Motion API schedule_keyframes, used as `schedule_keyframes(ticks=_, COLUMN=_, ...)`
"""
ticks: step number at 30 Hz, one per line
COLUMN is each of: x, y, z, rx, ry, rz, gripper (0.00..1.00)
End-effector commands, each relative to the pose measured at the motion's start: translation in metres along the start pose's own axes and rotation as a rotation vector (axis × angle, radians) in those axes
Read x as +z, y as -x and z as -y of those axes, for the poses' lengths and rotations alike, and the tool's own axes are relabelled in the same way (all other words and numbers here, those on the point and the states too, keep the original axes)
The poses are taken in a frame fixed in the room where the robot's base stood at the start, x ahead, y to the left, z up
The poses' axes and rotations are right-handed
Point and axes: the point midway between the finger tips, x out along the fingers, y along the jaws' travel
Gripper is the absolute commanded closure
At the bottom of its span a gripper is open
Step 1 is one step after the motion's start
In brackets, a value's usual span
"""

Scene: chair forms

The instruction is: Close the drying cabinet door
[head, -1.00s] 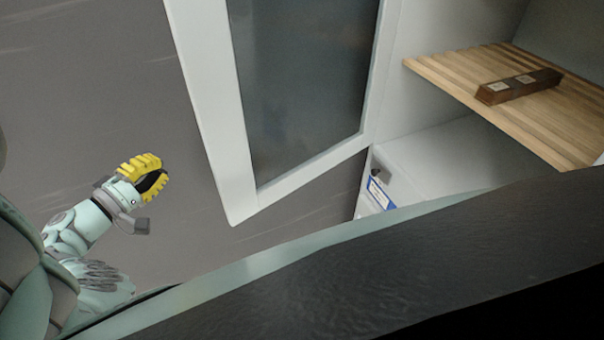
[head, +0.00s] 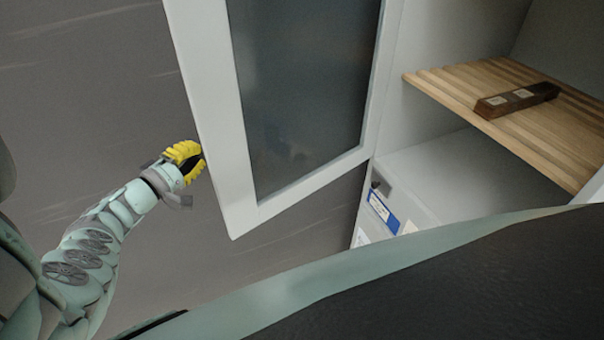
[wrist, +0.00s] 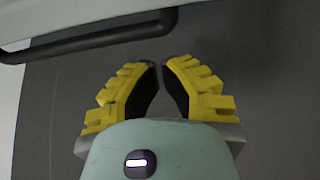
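The drying cabinet door (head: 222,130), white-framed with a dark glass pane, stands open, swung out from the cabinet (head: 412,110) on its right. My gripper (head: 200,160), with yellow fingers, is beside the door's free left edge; contact there cannot be told. In the wrist view, my gripper (wrist: 161,62) has its fingertips drawn almost together with nothing between them. A dark bar handle (wrist: 95,38) on the white door (wrist: 60,15) lies just beyond the fingertips, apart from them in the picture.
Inside the cabinet, a slatted wooden shelf (head: 540,125) carries a dark brown block (head: 517,100). A blue and white label (head: 383,210) is on the cabinet's lower part. Grey floor (head: 90,90) left of the door looks clear.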

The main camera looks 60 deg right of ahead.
Motion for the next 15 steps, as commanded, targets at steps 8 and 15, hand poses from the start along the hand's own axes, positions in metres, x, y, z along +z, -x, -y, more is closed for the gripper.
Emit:
schedule_keyframes(ticks=8, x=0.027, y=0.009, z=-0.004, rx=0.000, ry=0.004, rz=0.003, gripper=1.00)
schedule_keyframes(ticks=15, x=0.038, y=0.013, z=-0.001, rx=-0.001, ry=0.003, rz=0.002, gripper=1.00)
